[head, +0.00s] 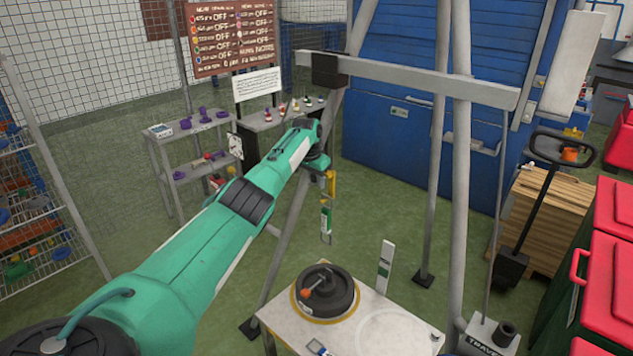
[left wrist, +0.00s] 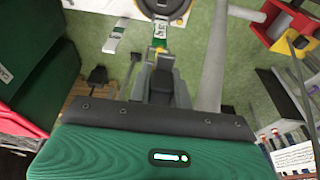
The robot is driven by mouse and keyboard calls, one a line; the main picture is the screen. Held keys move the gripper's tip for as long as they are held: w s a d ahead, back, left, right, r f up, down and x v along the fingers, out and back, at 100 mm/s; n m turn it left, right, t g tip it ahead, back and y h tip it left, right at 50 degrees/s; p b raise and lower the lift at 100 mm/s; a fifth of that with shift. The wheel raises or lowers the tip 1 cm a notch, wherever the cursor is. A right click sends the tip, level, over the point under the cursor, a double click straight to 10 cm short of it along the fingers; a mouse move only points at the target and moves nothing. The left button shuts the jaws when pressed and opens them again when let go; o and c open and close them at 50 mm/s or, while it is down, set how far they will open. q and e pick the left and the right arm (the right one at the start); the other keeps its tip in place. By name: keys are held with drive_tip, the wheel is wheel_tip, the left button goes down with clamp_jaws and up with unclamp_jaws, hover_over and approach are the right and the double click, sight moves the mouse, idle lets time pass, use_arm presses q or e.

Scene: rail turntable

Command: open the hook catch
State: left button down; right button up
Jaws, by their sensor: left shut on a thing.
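My left arm reaches in from the left of the head view, and my left gripper (head: 322,165) points down at its end. It is shut on the top of a hanging hook piece, with a yellow part (head: 330,183), a white and green labelled part (head: 326,215) and a thin grey loop (head: 326,238) at the bottom. In the left wrist view the gripper's jaws (left wrist: 160,72) lie just below the labelled part (left wrist: 160,36). The jaws hide much of the piece, and I cannot tell how the catch stands. My right gripper is not in view.
A round black weight (head: 327,290) with an orange knob sits on a pale table (head: 385,320), below the hook. A white post (head: 385,267) stands beside it. A grey frame with a crossbeam (head: 420,78) stands around. Green bins with red lids (head: 610,210) are at the right.

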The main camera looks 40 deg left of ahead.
sight(311, 184)
use_arm(q)
drive_tip(key=shift+f, duration=0.1)
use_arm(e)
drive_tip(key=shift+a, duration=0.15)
use_arm(q)
drive_tip(key=c, duration=1.3)
unclamp_jaws()
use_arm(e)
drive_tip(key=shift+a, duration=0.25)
use_arm(q)
drive_tip(key=shift+b+v, duration=2)
drive_tip(key=shift+v, duration=4.9)
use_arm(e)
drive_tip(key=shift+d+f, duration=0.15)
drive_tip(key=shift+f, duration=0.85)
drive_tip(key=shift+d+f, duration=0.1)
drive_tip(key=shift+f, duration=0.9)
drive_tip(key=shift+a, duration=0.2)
use_arm(q)
drive_tip(key=shift+f, duration=0.1)
